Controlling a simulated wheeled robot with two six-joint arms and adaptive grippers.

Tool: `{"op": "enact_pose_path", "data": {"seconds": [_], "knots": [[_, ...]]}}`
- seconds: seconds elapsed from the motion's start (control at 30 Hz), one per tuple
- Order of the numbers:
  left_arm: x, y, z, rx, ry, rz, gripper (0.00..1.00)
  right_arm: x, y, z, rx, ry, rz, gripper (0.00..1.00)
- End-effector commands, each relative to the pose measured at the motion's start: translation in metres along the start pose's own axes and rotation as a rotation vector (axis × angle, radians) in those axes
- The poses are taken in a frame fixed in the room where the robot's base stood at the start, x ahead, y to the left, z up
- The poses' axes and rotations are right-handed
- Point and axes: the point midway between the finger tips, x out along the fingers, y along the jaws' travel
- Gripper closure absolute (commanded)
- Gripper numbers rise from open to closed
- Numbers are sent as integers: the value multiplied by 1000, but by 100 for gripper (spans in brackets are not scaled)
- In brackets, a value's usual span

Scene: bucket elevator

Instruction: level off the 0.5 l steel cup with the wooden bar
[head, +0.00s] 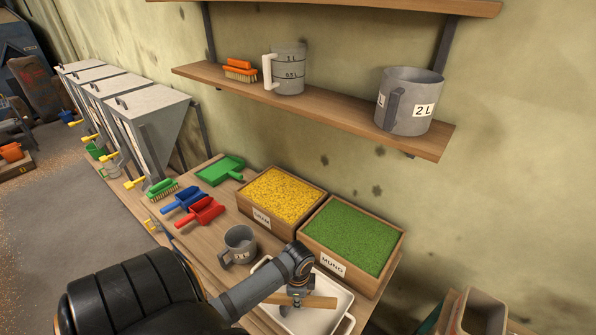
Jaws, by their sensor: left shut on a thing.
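My left gripper (296,294) is over the white tray (334,318) at the front of the bench, shut on the wooden bar (318,302). The bar lies roughly level across the tray in the picture. A grey steel cup (238,243) with a handle stands upright on the bench, to the left of the gripper and apart from it. Its white label is too small to read surely, and its inside looks grey. What is directly under the gripper and bar is mostly hidden, so I cannot tell whether a cup stands there. My right gripper is not in view.
Wooden boxes of yellow grain (281,196) and green mung (352,235) stand behind the tray. Red (200,213) and blue (184,201) scoops and a green dustpan (221,170) lie left. Above, a shelf holds a measuring jug (289,70) and a 2 L cup (411,98).

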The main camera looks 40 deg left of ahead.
Motion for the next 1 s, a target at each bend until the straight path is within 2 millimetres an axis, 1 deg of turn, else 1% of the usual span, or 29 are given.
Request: {"op": "enact_pose_path", "data": {"seconds": [0.13,0.5,0.77,1.0], "knots": [[-12,2,0,1,-1,0,100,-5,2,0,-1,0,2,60],[-30,5,0,1,-1,0,100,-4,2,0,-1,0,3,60],[-34,6,0,1,-1,1,100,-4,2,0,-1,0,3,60],[-31,6,-1,-7,0,1,100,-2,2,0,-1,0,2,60]]}}
